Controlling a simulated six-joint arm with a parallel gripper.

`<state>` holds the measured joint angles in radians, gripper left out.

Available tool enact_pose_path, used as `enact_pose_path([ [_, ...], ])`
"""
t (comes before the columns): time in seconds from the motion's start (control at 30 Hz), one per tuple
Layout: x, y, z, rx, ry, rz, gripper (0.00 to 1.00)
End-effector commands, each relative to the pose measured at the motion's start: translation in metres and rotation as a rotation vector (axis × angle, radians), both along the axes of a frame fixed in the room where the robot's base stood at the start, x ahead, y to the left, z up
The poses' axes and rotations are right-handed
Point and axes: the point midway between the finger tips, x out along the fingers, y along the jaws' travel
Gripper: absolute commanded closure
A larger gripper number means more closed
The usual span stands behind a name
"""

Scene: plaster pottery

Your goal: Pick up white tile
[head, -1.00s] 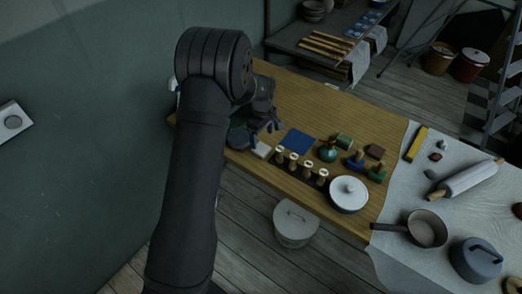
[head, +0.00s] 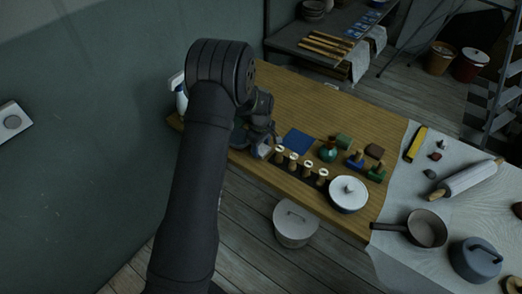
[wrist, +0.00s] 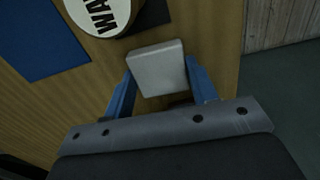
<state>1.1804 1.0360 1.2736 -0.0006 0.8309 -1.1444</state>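The white tile (wrist: 158,68) is a small pale square block on the wooden table. In the wrist view it lies between the two blue fingers of my gripper (wrist: 160,75). The fingers are spread, one on each side of the tile. Small gaps show beside parts of the tile, and I see no firm grip on it. In the head view my gripper (head: 263,138) is low over the tile (head: 262,151) and partly covers it.
A round white-topped piece with lettering (wrist: 99,12) stands close beside the tile. A blue square (head: 298,140) lies nearby. The table's back area is clear.

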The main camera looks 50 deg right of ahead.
Motion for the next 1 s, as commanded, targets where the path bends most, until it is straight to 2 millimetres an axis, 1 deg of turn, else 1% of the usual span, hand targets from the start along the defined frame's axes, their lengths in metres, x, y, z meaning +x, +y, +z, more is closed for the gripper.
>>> enact_pose_path([
  [0.07, 0.0, 0.0, 0.0, 0.0, 0.0, 0.0, 0.73],
  [0.27, 0.0, 0.0, 0.001, -0.001, 0.0, 0.0, 0.73],
  [0.37, 0.0, -0.001, 0.007, -0.003, -0.001, 0.0, 0.73],
  [0.47, 0.0, -0.001, 0.022, -0.003, -0.002, 0.0, 0.73],
  [0.7, 0.001, -0.001, 0.071, -0.004, -0.002, 0.0, 0.73],
  [0.83, 0.0, -0.002, 0.09, -0.002, -0.001, -0.003, 0.73],
  [0.93, -0.005, -0.013, 0.098, -0.002, -0.001, -0.029, 0.73],
  [1.0, -0.013, -0.028, 0.1, 0.0, 0.0, -0.065, 0.73],
])
